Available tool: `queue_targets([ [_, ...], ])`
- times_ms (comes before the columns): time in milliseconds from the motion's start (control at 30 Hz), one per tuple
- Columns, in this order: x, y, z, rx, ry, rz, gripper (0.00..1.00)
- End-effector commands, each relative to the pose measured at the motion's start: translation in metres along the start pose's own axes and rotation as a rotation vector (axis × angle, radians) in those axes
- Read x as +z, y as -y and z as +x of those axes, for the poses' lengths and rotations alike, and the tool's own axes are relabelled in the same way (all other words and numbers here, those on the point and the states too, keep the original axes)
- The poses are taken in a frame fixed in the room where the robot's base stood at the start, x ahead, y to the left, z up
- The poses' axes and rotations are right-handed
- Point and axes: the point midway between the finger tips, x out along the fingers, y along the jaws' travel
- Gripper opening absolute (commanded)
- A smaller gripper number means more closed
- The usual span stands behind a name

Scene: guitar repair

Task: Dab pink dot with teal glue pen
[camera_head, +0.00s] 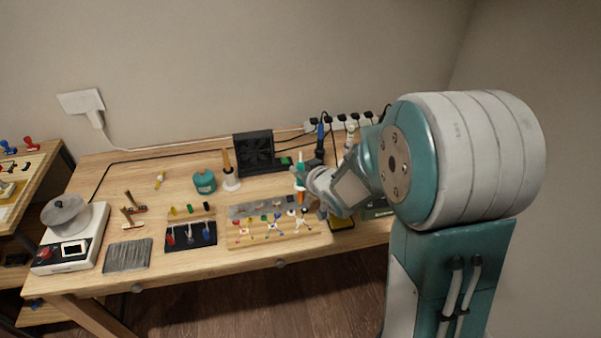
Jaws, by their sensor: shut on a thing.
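My gripper (301,180) is above the right part of the workbench, reaching in from the right. It is shut on a slim upright thing with a teal upper end, which looks like the teal glue pen (300,158). An orange part (301,197) shows just below the jaws; I cannot tell whether it belongs to the pen. My gripper is near the right end of a light wooden board (315,241) that carries small branched pieces with coloured ends. I cannot make out the pink dot; it is too small or hidden. I cannot tell whether the pen touches anything.
The workbench (107,190) also holds a black mat (190,246) with coloured tools, a teal pot (205,182), a black fan box (254,154), a scale (72,250) and a power strip (340,125) at the back. Bare wood shows at the back left.

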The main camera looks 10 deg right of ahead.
Motion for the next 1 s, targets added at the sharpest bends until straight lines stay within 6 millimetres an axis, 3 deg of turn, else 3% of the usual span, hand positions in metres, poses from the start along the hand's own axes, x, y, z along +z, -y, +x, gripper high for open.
queue_targets([
  [267,-0.001,-0.002,-0.001,0.001,-0.001,0.000,0.00],
  [1000,-0.009,-0.060,-0.021,0.002,-0.003,-0.001,0.00],
])
